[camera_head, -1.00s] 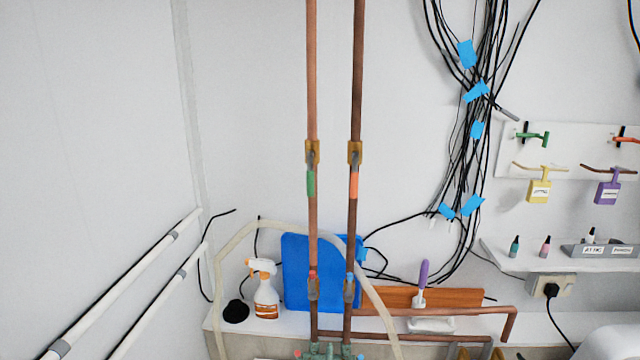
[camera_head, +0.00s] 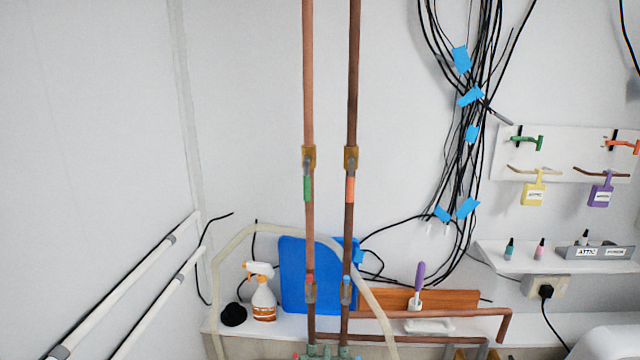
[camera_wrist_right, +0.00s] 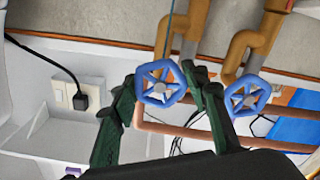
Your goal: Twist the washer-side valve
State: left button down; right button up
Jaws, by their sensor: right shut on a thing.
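In the right wrist view, my right gripper (camera_wrist_right: 162,88) has its dark green fingers on either side of a blue star-spoked valve wheel (camera_wrist_right: 160,83) and is shut on it. This wheel is the one nearer the wall socket. A second blue valve wheel (camera_wrist_right: 246,95) stands beside it, outside the fingers. Brass pipes (camera_wrist_right: 242,45) run behind both wheels. In the head view, only the tops of brass pipe bends (camera_head: 493,354) show at the bottom edge, and neither gripper shows.
A wall socket with a black plug (camera_head: 546,290) is at right; it also shows in the right wrist view (camera_wrist_right: 82,100). Copper pipes (camera_head: 430,313) run along the ledge. A spray bottle (camera_head: 263,297) and a blue panel (camera_head: 305,262) stand further left.

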jog(key=shift+m+p, duration=0.95)
jog(key=shift+m, duration=0.05)
jog(key=shift+f, duration=0.1)
jog(key=shift+a+m+p, duration=0.1)
jog(key=shift+m+p, duration=1.45)
jog(key=shift+m, duration=0.15)
jog(key=shift+m, duration=0.3)
